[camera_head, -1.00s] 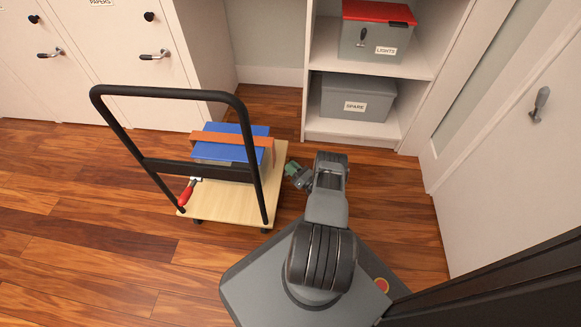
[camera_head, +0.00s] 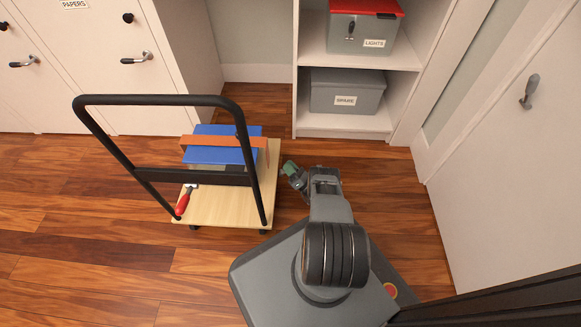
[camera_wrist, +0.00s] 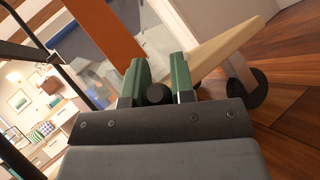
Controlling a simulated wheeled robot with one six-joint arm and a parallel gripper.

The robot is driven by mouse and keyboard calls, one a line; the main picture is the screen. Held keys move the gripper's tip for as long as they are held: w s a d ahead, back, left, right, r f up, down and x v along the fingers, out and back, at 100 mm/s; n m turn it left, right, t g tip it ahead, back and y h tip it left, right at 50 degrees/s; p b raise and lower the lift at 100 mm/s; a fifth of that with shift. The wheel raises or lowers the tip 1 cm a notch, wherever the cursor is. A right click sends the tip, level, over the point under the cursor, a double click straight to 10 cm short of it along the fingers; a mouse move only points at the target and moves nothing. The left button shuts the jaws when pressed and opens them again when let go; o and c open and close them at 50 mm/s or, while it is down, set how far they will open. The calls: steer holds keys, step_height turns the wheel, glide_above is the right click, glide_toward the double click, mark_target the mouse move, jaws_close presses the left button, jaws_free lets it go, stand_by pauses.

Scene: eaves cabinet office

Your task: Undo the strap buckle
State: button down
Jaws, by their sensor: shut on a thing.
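An orange strap (camera_head: 215,141) runs across a box with a blue lid (camera_head: 212,155) on a hand cart. The strap (camera_wrist: 108,32) also shows in the wrist view, going down the near side of the box. My gripper (camera_head: 291,168) is low, just right of the cart's right edge. In the wrist view its green fingers (camera_wrist: 158,84) are close together, with a dark round knob (camera_wrist: 158,94) between them. I cannot tell whether this knob is part of the strap buckle. The buckle itself is not clearly visible.
The cart's wooden deck (camera_head: 225,207) has a black push handle (camera_head: 150,100) and a red-handled lever (camera_head: 184,201). A shelf (camera_head: 345,125) holds a grey SPARE box (camera_head: 362,95) and a LIGHTS box (camera_head: 350,40). Floor left of the cart is clear.

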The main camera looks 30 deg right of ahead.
steer(key=shift+a, duration=0.1)
steer(key=c, duration=1.2)
jaws_free()
steer(key=shift+o, duration=1.1)
steer(key=shift+r, duration=0.1)
